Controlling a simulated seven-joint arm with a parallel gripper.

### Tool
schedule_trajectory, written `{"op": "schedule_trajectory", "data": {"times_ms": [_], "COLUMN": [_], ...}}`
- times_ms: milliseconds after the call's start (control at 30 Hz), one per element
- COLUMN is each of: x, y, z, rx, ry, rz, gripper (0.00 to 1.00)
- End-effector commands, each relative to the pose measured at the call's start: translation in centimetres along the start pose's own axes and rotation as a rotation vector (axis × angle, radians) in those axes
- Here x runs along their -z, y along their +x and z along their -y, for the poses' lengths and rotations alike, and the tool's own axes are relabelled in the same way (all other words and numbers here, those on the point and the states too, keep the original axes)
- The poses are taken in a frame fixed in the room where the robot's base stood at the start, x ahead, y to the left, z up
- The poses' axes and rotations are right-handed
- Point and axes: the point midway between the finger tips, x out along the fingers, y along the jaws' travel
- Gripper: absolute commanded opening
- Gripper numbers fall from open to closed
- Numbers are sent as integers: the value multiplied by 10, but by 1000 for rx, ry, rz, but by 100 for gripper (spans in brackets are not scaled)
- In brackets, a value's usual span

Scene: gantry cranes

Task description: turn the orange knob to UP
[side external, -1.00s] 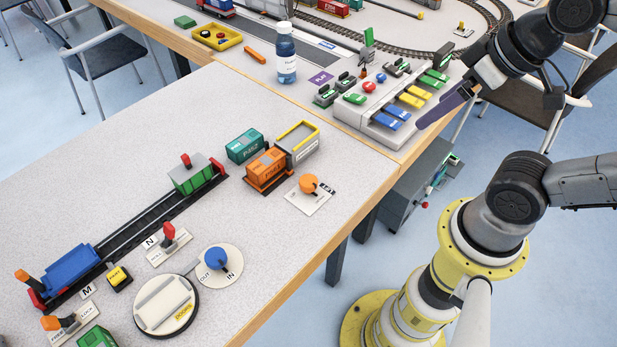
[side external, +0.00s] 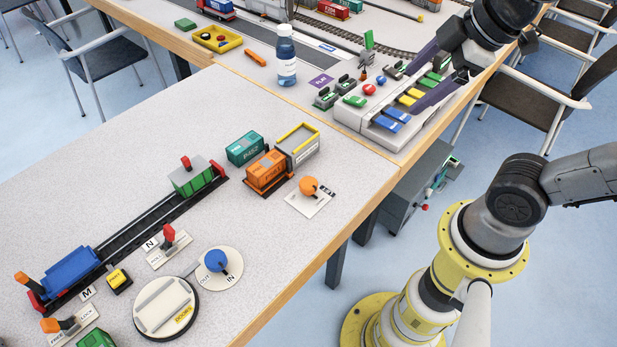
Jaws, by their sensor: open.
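The orange knob (side external: 308,186) sits on a small white plate (side external: 310,203) near the right edge of the near table. Its pointer reaches toward the right, where a small dark label lies at the plate's edge; I cannot read it. My gripper (side external: 408,92) is at the upper right, above the white control console, with its two long dark fingers spread apart and nothing between them. It is well away from the knob, up and to the right in the picture.
An orange container (side external: 266,172) and a yellow-rimmed grey bin (side external: 297,146) stand just behind the knob. A blue knob (side external: 215,260) is at the lower left. The white console (side external: 350,113) and a blue bottle (side external: 286,55) stand farther back. The table in front of the knob's plate is clear.

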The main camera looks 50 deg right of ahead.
Motion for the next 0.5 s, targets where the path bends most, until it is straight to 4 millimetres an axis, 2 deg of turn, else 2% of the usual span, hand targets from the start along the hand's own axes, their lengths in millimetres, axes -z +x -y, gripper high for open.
{"op": "schedule_trajectory", "data": {"times_ms": [100, 233, 367, 500], "x": [28, 56, 79, 98], "y": [19, 48, 86, 134], "z": [-16, -28, -33, -28], "rx": [52, 119, 202, 301], "ry": [-275, -550, -775, -957], "rz": [30, 51, 69, 85], "gripper": [84, 84, 84, 84]}}
